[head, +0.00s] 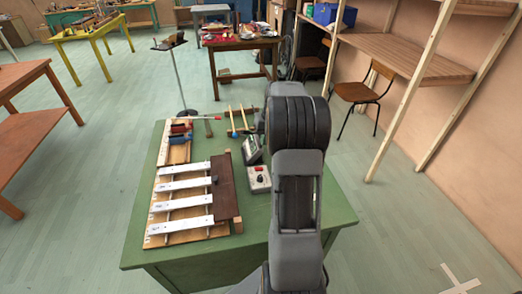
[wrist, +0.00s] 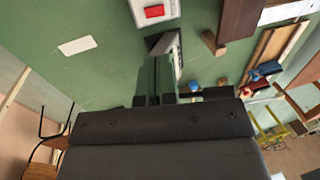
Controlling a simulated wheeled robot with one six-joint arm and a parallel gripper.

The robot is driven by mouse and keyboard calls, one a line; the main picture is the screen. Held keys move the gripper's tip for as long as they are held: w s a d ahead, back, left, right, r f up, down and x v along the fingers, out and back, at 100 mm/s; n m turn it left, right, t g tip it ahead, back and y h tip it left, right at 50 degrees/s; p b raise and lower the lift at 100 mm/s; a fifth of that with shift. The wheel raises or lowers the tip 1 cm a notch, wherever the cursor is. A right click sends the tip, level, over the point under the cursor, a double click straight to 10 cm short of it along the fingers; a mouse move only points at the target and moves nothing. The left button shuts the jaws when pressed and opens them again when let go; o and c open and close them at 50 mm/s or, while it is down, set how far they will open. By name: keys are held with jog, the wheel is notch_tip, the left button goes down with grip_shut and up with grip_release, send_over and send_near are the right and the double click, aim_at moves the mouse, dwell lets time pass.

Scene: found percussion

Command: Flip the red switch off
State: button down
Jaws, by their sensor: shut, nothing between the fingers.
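The red switch (wrist: 154,11) sits on a pale box (wrist: 170,19) at the top edge of the wrist view, and part of that box is cut off. In the head view the same small pale box (head: 259,184) stands on the green table just left of my arm. My gripper (wrist: 158,82) is shut and empty in the wrist view, pointing toward the table, with the switch apart from it and beyond the fingertips. I cannot tell which way the switch is tipped.
White metal bars (head: 182,184) on a wooden frame and a dark brown block (head: 223,186) lie to the left. A pale card (wrist: 77,46) lies on clear green tabletop.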

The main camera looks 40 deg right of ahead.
aim_at(257, 169)
jog(key=x, duration=1.2)
jog(key=shift+w+f, duration=0.1)
jog(key=shift+f, duration=0.3)
